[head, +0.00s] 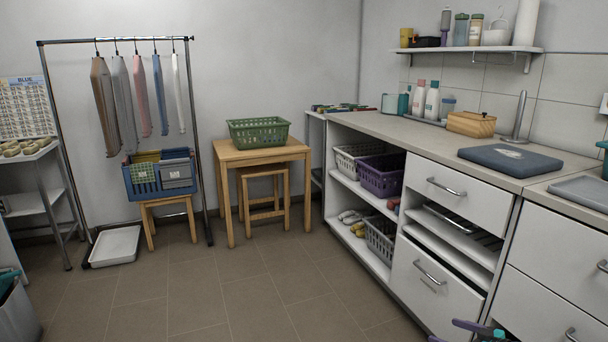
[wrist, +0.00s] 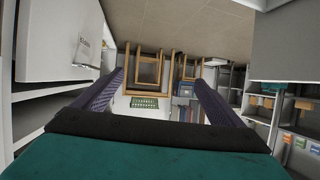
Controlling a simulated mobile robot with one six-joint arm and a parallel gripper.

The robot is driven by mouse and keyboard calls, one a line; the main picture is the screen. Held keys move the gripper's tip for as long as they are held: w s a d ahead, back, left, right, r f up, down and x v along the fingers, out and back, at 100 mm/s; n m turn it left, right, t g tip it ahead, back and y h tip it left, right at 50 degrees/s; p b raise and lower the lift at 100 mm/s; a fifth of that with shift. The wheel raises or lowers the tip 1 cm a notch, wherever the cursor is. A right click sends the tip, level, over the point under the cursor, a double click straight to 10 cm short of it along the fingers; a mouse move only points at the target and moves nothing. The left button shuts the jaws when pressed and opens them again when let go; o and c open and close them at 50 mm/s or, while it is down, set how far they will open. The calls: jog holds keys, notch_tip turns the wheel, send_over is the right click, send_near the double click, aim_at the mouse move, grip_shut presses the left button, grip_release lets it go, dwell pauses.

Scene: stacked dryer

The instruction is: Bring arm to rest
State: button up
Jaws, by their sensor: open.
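My gripper (head: 444,330) shows at the bottom right edge of the head view, with purple fingers and a bit of teal, in front of the white drawer cabinet (head: 436,280). Most of my arm is out of the frame. In the wrist view my gripper (wrist: 159,78) shows two purple fingers spread wide apart beyond a black and teal body. It is open, and nothing is held between the fingers. The wrist picture looks upside down, with the room's wooden furniture far off between the fingers.
A grey counter (head: 400,131) runs along the right wall, with a dark blue folded item (head: 510,160) on it. A green basket (head: 259,132) stands on a wooden table (head: 229,154). A clothes rack (head: 117,40) is at the left. The middle of the floor (head: 200,290) is clear.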

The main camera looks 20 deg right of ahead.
jog(key=w+a+n+g+y+p, duration=0.2)
jog(key=w+a+p, duration=0.3)
jog(key=a, duration=0.6)
jog(key=w+a+n+g+y+p, duration=0.1)
jog(key=w+a+y+p, duration=0.1)
jog(key=w+a, duration=0.65)
jog(key=s+a+f+n+g+y+p, duration=0.1)
jog(key=s+a+f+g+p, duration=0.15)
jog(key=a, duration=0.95)
jog(key=s+a+f+n+g+y+p, duration=0.1)
jog(key=s+a+n+g+y+p, duration=0.2)
jog(key=a, duration=0.9)
jog(key=s+a+f+g+h+p, duration=0.1)
jog(key=s+a+g+h+p, duration=0.3)
jog(key=s+a+g+p, duration=0.9)
jog(key=s+d+f+m+t+h+b, duration=0.1)
jog(key=s+d+m+t+h, duration=0.2)
jog(key=s+m+h, duration=0.3)
jog(key=shift+s+d+m+h, duration=0.4)
jog(key=shift+s+m, duration=1.1)
jog(key=shift+s, duration=2.2)
